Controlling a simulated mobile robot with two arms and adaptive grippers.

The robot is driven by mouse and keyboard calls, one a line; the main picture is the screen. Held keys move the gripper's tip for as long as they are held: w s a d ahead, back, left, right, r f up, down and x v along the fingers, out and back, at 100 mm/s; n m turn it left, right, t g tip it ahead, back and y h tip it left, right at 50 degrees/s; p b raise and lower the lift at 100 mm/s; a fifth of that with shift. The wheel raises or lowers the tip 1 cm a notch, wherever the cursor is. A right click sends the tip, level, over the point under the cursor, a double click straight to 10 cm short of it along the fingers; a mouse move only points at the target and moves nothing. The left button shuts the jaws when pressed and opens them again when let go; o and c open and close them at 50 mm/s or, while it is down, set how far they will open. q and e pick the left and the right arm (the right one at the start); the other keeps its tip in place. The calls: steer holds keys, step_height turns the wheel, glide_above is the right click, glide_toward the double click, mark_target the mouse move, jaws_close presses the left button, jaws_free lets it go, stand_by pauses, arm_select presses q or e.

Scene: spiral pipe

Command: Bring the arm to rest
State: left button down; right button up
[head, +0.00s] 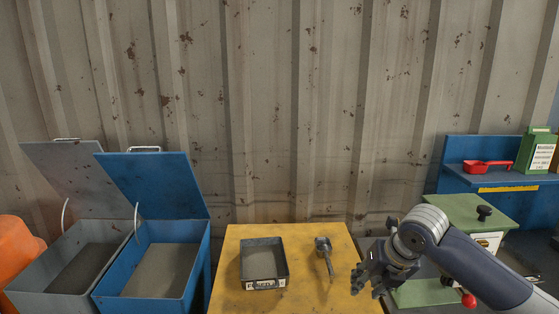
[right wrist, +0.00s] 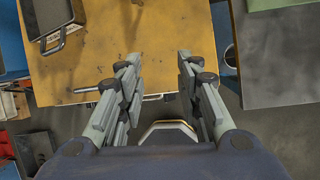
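My right gripper (head: 366,278) is at the right edge of the yellow table (head: 302,240) in the head view, with my right arm coming in from the lower right. In the right wrist view the right gripper (right wrist: 158,62) has its two fingers spread apart with nothing between them. The table top (right wrist: 170,30) lies beyond the fingertips there. My left arm and gripper are not in view.
A grey tray (head: 264,280) and a metal tool (head: 325,257) lie on the table. Open grey (head: 35,290) and blue (head: 197,260) bins stand left. A green-topped unit (head: 465,215) and a blue bench (head: 460,180) with a red scoop (head: 485,165) are right.

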steer(key=s+a+f+m+y, duration=0.2)
steer(key=s+a+f+m, duration=0.8)
steer(key=s+f+m, duration=0.4)
steer(key=s+d+f+m+g+h, duration=0.1)
steer(key=s+d+f+m+h, duration=0.15)
steer(key=s+d+m, duration=0.5)
steer(key=s+d+f+m+h, duration=0.1)
steer(key=s+d+f+m, duration=0.25)
steer(key=s+m, duration=0.8)
step_height(320, 180, down, 28)
steer(key=s+g, duration=0.2)
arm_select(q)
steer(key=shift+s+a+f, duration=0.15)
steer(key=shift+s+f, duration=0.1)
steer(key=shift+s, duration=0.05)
arm_select(e)
steer(key=s+d+f, duration=0.2)
steer(key=s+f, duration=1.3)
steer(key=s, duration=0.2)
steer(key=shift+d+f+n+g, duration=0.25)
steer(key=shift+f+n+g, duration=0.05)
steer(key=shift+f+g, duration=0.1)
